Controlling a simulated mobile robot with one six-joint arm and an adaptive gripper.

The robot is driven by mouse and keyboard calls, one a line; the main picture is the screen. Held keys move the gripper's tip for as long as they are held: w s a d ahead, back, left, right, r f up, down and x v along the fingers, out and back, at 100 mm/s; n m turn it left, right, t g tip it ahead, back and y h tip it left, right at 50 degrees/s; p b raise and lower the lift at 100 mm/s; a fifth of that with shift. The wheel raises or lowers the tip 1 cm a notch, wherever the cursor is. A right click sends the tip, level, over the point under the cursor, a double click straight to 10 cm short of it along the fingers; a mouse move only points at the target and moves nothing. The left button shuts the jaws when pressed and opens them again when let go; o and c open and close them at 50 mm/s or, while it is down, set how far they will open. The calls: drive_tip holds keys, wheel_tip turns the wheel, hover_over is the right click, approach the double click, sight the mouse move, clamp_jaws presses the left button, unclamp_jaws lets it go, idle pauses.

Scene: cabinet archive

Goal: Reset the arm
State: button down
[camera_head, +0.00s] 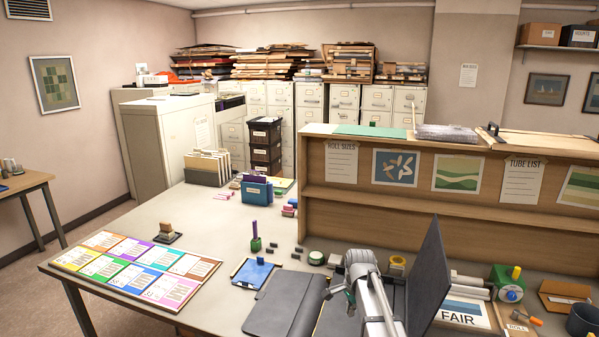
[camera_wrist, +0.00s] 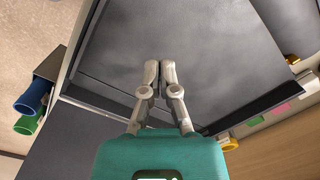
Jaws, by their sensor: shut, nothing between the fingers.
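My gripper (camera_wrist: 160,68) shows in the wrist view with its two grey fingers together and nothing between them. Its teal body fills the bottom of that view. In the head view my arm reaches in from the bottom, and my gripper (camera_head: 338,292) is partly hidden behind its own links, over a large dark portfolio (camera_head: 285,307). The portfolio lies open on the table, with one dark panel (camera_head: 428,275) standing up at the right of my arm. In the wrist view a broad dark surface (camera_wrist: 205,45) lies beyond the fingertips; I cannot tell the gap.
A wooden shelf unit (camera_head: 400,208) runs along the table's back right. Colored cards (camera_head: 135,268) cover the table's left front. The table's middle left (camera_head: 200,215) is mostly clear.

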drive_tip(key=s+d+n, duration=0.1)
drive_tip(key=s+n, duration=1.2)
drive_tip(key=s, duration=0.5)
drive_tip(key=shift+d+h, duration=0.2)
drive_tip(key=shift+h, duration=0.2)
drive_tip(key=shift+s, duration=0.1)
